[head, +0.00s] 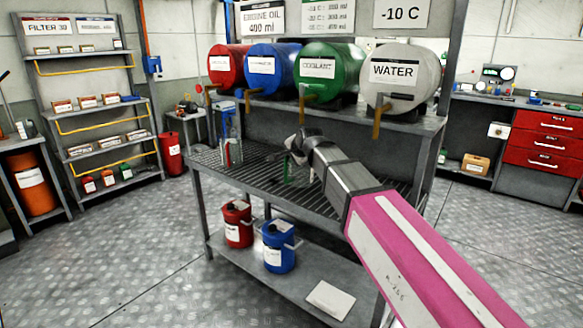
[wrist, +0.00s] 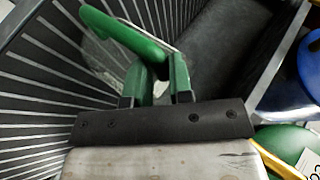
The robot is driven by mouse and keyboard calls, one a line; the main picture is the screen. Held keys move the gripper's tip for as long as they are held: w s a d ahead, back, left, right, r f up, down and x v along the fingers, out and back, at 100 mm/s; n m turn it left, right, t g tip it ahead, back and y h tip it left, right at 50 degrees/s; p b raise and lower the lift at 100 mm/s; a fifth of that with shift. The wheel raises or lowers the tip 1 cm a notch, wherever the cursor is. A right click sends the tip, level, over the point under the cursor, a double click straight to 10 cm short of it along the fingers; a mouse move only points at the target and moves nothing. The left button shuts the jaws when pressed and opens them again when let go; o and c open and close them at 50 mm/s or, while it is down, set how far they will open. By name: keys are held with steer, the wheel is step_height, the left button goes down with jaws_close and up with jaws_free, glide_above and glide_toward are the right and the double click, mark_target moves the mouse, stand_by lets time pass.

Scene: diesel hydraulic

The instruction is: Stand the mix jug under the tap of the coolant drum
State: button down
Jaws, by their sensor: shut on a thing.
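The mix jug appears as a clear vessel with a green handle (wrist: 128,36) in the wrist view. My gripper (wrist: 158,84) is shut on its green handle, the body lying beyond the fingers. In the head view my gripper (head: 296,150) is over the slatted bench, with green parts of the jug (head: 288,172) just below it; my arm hides much of the jug. The green coolant drum (head: 328,66) lies on the upper shelf, its brass tap (head: 303,94) pointing down. The jug is lower in the picture than this tap; I cannot tell whether it touches the slats.
Red (head: 226,62), blue (head: 270,66) and grey water (head: 399,72) drums flank the coolant drum, each with a tap. Another clear vessel with blue parts (head: 229,135) stands on the bench's left. Red (head: 238,224) and blue (head: 278,248) cans stand on the lower shelf.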

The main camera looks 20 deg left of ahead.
steer(key=shift+f, duration=2.1)
steer(key=c, duration=1)
jaws_free()
steer(key=v, duration=1.2)
